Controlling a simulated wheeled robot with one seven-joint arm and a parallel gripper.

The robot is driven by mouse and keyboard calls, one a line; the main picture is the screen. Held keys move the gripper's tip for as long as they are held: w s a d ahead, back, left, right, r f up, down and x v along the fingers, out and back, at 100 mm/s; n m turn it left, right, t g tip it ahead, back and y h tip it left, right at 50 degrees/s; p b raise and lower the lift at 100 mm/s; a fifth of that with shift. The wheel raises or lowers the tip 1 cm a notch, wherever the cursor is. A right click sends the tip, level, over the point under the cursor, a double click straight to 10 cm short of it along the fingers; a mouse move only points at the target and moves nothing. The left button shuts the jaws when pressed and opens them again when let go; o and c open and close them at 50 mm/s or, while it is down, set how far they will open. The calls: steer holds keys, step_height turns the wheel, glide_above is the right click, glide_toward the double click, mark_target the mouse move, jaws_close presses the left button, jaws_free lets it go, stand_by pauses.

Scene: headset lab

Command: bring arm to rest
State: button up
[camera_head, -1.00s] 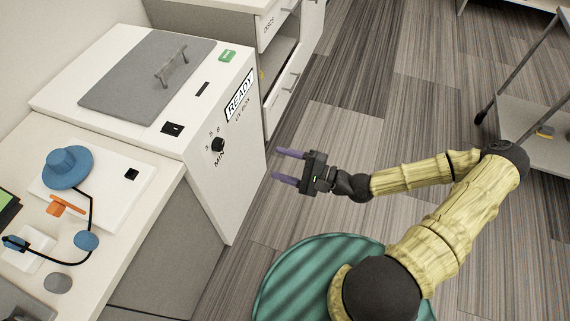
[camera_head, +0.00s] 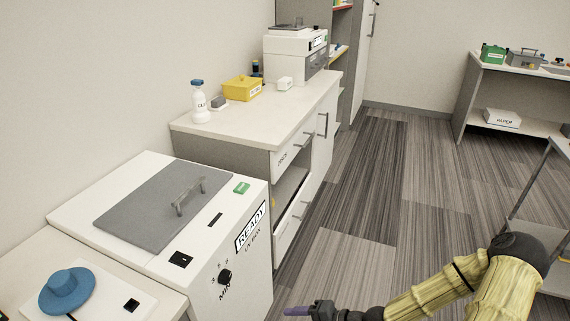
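My gripper (camera_head: 300,311) shows at the bottom edge of the head view, over the floor just right of the white UV box. Only part of its purple fingers and dark body is in the picture, so I cannot tell its opening. Nothing is seen in it. My arm runs from it to the right, bent at a dark joint, and its lower part is cut off by the frame.
The UV box (camera_head: 60,213) with a grey handled lid (camera_head: 140,195) stands at left. A counter (camera_head: 240,132) behind it holds a bottle (camera_head: 200,105), a yellow bin (camera_head: 241,88) and a white machine (camera_head: 292,45). A cart (camera_head: 549,200) stands at right. Floor (camera_head: 375,210) between is clear.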

steer(key=s+d+f+n+g+h, duration=0.1)
steer(key=d+n+g+h, duration=0.1)
steer(key=d+n+h, duration=0.4)
steer(key=d+r+h, duration=0.6)
steer(key=d+r, duration=0.1)
steer(key=r, duration=0.1)
step_height(320, 180, up, 35)
steer(key=s+a+n+t+p, duration=0.1)
steer(key=s+p, duration=0.2)
steer(key=p, duration=2.1)
steer(key=shift+a+f, duration=0.15)
